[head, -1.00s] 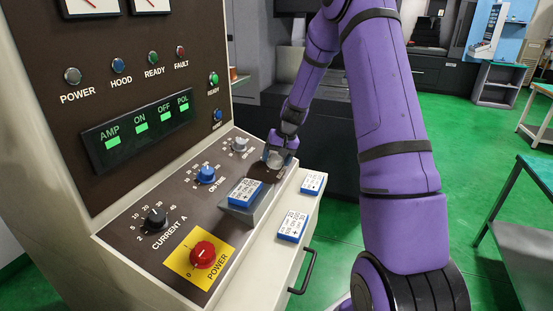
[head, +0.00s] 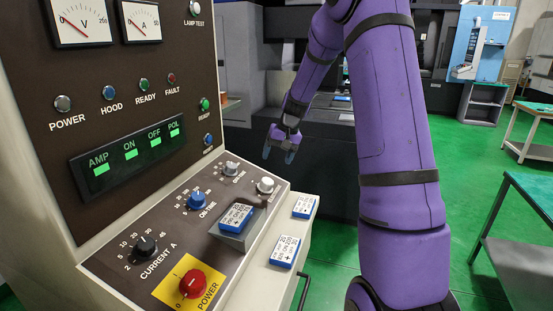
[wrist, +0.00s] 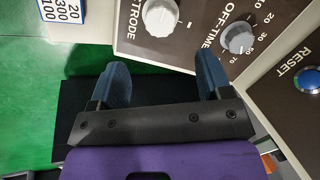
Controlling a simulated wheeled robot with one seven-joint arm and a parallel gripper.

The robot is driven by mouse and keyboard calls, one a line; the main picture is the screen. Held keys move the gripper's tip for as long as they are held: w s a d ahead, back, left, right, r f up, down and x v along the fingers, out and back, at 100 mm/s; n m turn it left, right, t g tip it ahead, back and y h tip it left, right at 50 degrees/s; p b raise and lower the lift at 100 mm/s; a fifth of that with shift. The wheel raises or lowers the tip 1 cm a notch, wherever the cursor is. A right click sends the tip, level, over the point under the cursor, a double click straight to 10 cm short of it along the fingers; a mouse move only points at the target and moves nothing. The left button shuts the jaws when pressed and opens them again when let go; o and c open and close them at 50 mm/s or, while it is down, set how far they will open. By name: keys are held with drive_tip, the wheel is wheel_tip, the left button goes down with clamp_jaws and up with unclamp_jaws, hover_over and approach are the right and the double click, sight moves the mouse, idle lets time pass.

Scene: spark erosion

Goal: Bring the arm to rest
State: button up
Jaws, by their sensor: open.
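My purple arm (head: 395,130) reaches up and over to the far side of the control panel. My gripper (head: 279,157) hangs beyond the far right corner of the sloped console, fingers pointing down. In the wrist view my gripper (wrist: 165,85) has its two blue fingers spread wide apart with nothing between them. The white electrode knob (wrist: 160,17) lies ahead of the fingers, apart from them; it also shows in the head view (head: 265,185). The grey off-time knob (wrist: 237,37) is near the right finger.
The console holds a blue on-time knob (head: 197,201), a black current knob (head: 146,246) and a red power switch (head: 191,283). One blue-edged card (head: 236,217) rests on a raised block; two more (head: 304,206) (head: 285,251) lie on the side ledge.

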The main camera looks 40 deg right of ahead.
drive_tip(key=shift+a+r, duration=0.1)
idle(0.3)
drive_tip(key=s+a+r+n+t+h, duration=0.1)
drive_tip(key=s+a+r+n+h, duration=0.15)
drive_tip(key=s+a+r, duration=1.2)
drive_tip(key=s+a+r+n+t, duration=0.1)
drive_tip(key=s+a, duration=0.1)
drive_tip(key=s, duration=0.7)
drive_tip(key=s+a+r+n, duration=0.1)
drive_tip(key=s+a+n, duration=0.1)
drive_tip(key=s, duration=0.8)
drive_tip(key=shift+a+r+t, duration=0.35)
drive_tip(key=shift+a+t, duration=0.05)
drive_tip(key=shift+a, duration=0.35)
